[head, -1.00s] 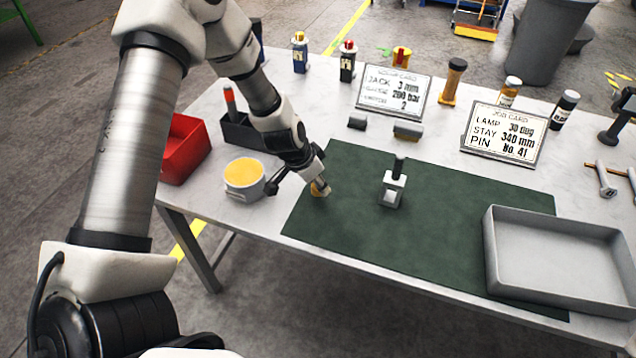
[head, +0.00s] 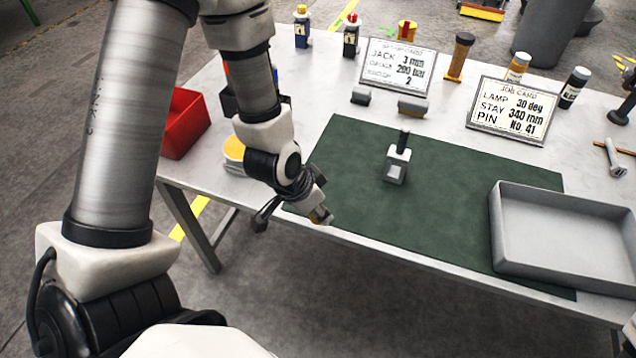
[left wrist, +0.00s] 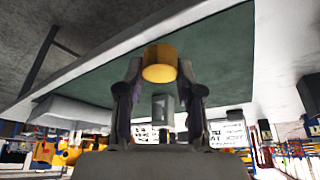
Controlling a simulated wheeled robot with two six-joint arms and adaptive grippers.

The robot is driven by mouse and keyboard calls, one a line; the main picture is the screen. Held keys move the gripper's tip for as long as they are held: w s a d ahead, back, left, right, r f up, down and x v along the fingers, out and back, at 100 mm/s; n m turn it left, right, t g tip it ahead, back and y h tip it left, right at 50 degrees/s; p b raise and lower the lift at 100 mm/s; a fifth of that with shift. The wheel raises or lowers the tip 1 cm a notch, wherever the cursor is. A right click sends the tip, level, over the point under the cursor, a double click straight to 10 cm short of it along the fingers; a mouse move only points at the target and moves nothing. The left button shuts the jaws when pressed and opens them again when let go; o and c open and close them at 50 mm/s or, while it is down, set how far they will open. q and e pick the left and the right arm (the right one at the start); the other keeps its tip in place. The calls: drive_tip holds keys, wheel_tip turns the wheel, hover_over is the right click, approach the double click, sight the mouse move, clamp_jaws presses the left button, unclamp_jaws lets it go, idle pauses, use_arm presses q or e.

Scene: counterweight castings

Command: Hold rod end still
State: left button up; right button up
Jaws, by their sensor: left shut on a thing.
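A grey forked block with a black rod standing up from it (head: 397,165) is on the green mat; it looks like the rod end. It also shows in the left wrist view (left wrist: 163,108), beyond the fingers. My left gripper (head: 318,208) is left of it, apart from it, over the mat's front left part near the table edge. It is shut on a brass-yellow cylinder (left wrist: 160,64), which sits between the fingertips in the left wrist view. In the head view the cylinder is small and partly hidden by the fingers. My right gripper is not in view.
A grey tray (head: 560,265) stands at the mat's right. A red bin (head: 185,125) and a yellow-topped tin (head: 233,155) are at the left, the tin partly behind my arm. Two cards (head: 397,67) (head: 510,108) stand behind the mat (head: 465,190). The mat's middle is mostly clear.

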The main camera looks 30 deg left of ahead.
use_arm(q)
drive_tip(key=w, duration=0.2)
drive_tip(key=w+d+f+n, duration=0.1)
drive_tip(key=w+n+y, duration=0.1)
drive_tip(key=w, duration=0.1)
drive_tip(key=shift+w+d+f, duration=0.2)
drive_tip(key=shift+w+d, duration=0.1)
drive_tip(key=shift+w, duration=0.05)
drive_tip(key=w+d, duration=0.1)
drive_tip(key=w+d+f+n, duration=0.1)
drive_tip(key=w, duration=0.1)
drive_tip(key=w+d+n, duration=0.1)
drive_tip(key=d, duration=0.1)
drive_tip(key=shift+w+d+f+y, duration=0.1)
drive_tip(key=shift+w+f+y, duration=0.2)
drive_tip(key=shift+w, duration=0.1)
drive_tip(key=shift+s+a, duration=0.15)
drive_tip(key=shift+a, duration=0.1)
